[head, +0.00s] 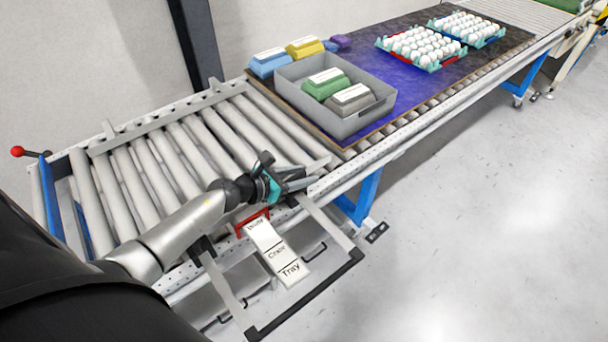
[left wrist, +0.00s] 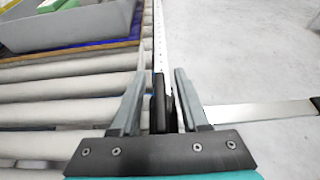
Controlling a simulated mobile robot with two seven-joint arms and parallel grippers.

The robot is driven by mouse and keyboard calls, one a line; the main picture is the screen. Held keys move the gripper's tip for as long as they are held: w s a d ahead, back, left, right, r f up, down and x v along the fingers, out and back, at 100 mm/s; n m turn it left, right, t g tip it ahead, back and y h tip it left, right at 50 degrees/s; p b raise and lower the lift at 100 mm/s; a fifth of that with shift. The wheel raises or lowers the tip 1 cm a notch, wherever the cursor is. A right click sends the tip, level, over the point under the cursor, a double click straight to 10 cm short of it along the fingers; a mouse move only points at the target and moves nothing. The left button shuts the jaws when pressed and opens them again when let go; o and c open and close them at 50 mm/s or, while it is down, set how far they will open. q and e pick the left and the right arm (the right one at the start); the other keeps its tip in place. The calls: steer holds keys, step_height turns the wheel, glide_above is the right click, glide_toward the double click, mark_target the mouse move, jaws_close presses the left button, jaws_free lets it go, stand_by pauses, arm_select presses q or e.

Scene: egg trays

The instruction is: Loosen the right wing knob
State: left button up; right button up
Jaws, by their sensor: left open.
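My left gripper (head: 300,183) is at the conveyor's near side rail, by the inner end of the right flat metal bar (head: 328,222). In the left wrist view, its two grey fingers (left wrist: 155,100) are open, one on each side of an upright dark part (left wrist: 160,108) at the rail, which looks like the right wing knob. Gaps show beside the dark part, and I cannot tell whether either finger touches it. In the head view the gripper mostly hides this knob. Another dark knob-like part (head: 203,246) is at the left bar. My right gripper is not in view.
A black crossbar (head: 306,296) joins the outer ends of the two bars. Labelled cards (head: 276,250) hang below the rail. A grey crate (head: 353,124) with green and grey cartons stands on the dark mat. Egg trays (head: 428,66) are farther back. Rollers left of the gripper are bare.

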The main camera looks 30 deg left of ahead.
arm_select(q)
steer(key=shift+w+d+f, duration=0.1)
steer(key=shift+w, duration=0.15)
steer(key=shift+c, duration=0.2)
jaws_close()
stand_by(0.4)
